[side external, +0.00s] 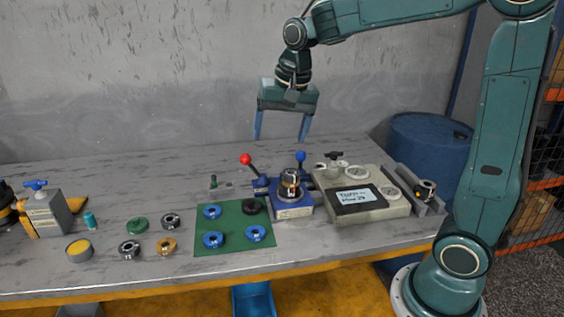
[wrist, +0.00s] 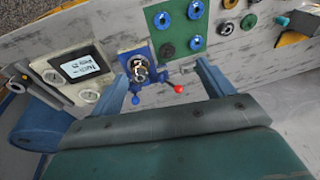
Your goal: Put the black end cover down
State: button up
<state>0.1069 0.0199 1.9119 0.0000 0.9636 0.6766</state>
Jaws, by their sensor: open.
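The black end cover (side external: 251,206) lies flat at the back right corner of the green mat (side external: 232,222). It also shows as a dark disc in the wrist view (wrist: 166,51). My gripper (side external: 281,136) is open and empty, high above the bench behind the blue fixture. Its two blue fingers are spread wide apart, and nothing sits between them in the wrist view (wrist: 161,70). The blue fixture (side external: 293,211) holds a metal motor part (side external: 290,182) upright, just right of the mat. No contact shows between my gripper and any part.
Red-knob (side external: 246,159) and blue-knob (side external: 300,156) levers rise behind the fixture. A tester with a display (side external: 358,197) stands to the right. Several blue rings lie on the mat; loose rings, including a green one (side external: 137,225), lie left of it. The bench behind is mostly clear.

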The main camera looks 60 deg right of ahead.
jog(key=s+a+n+t, duration=0.2)
jog(key=s+n, duration=0.7)
jog(key=s, duration=1.1)
jog(key=shift+s+a+f+t, duration=0.2)
jog(key=shift+s+a+t, duration=0.2)
jog(key=shift+a, duration=0.65)
